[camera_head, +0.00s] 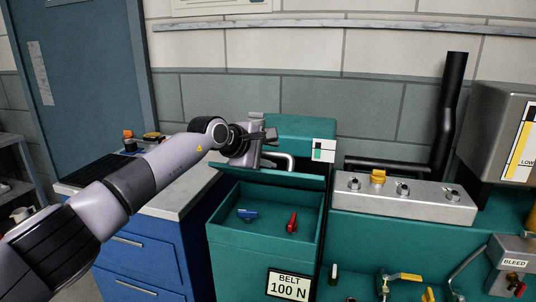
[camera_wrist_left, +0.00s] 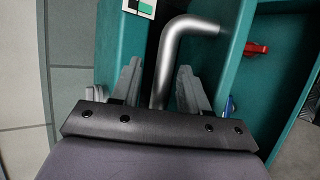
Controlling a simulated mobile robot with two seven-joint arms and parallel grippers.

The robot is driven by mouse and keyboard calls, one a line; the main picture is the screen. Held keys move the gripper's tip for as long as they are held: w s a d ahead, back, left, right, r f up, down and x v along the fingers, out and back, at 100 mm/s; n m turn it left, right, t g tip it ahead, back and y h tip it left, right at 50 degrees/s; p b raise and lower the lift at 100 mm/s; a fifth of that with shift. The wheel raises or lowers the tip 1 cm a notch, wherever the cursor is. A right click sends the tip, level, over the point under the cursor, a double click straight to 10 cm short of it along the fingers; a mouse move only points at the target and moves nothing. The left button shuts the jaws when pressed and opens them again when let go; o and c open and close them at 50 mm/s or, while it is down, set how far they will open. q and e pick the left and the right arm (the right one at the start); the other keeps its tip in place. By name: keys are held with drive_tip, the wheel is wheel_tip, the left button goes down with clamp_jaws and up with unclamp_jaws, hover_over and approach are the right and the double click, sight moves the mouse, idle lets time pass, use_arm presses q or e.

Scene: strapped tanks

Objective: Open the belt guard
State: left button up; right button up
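The belt guard (camera_head: 268,175) is a teal panel at the top of a teal cabinet, above an open recess. A bent silver handle bar (camera_head: 287,160) stands out behind its edge; the bar (camera_wrist_left: 165,65) also shows large in the left wrist view. My left gripper (camera_head: 267,146) is at the handle. In the left wrist view its two fingers (camera_wrist_left: 160,85) stand apart on either side of the bar, with gaps visible, so it looks open around it. Contact beyond the fingertips is hard to tell. My right gripper is in neither view.
The recess holds a blue lever (camera_head: 247,213) and a red lever (camera_head: 292,222). A "BELT 100 N" plate (camera_head: 289,286) is on the front. A grey knob panel (camera_head: 405,197) and black pipe (camera_head: 450,110) stand right. A blue drawer cabinet (camera_head: 145,265) stands left.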

use_arm(q)
drive_tip(key=shift+a, duration=0.1)
drive_tip(key=shift+b+v, duration=0.45)
drive_tip(key=shift+v, duration=3.05)
drive_tip(key=shift+c, duration=0.2)
